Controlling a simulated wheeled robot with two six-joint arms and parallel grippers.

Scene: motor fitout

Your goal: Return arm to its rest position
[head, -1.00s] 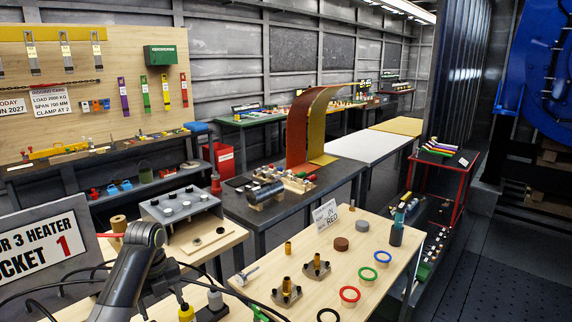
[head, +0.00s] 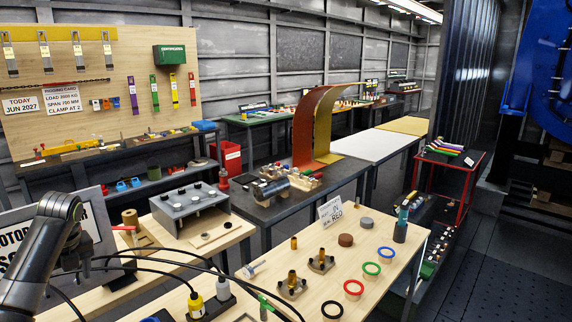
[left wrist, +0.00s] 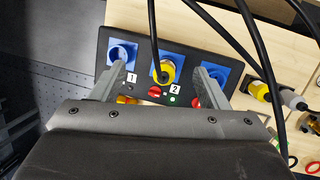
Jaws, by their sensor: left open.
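My left arm (head: 58,215) rises at the lower left of the head view, in front of the white motor heater sign. My left gripper (left wrist: 165,69) shows in the left wrist view with its two fingers wide apart and nothing held between them. Beyond the fingers lies a dark socket panel (left wrist: 142,46) with blue sockets. A yellow plug (left wrist: 166,71) with a black cable is at the blue socket marked 2, seen between the fingers. The socket (left wrist: 122,52) marked 1 looks empty. The right gripper is not in view.
Black cables loop across the front bench (head: 275,285), near a yellow plug (head: 196,304) and a grey plug (head: 223,289). A grey box (head: 190,203) stands behind. Coloured rings and metal flanged parts lie on the bench to the right.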

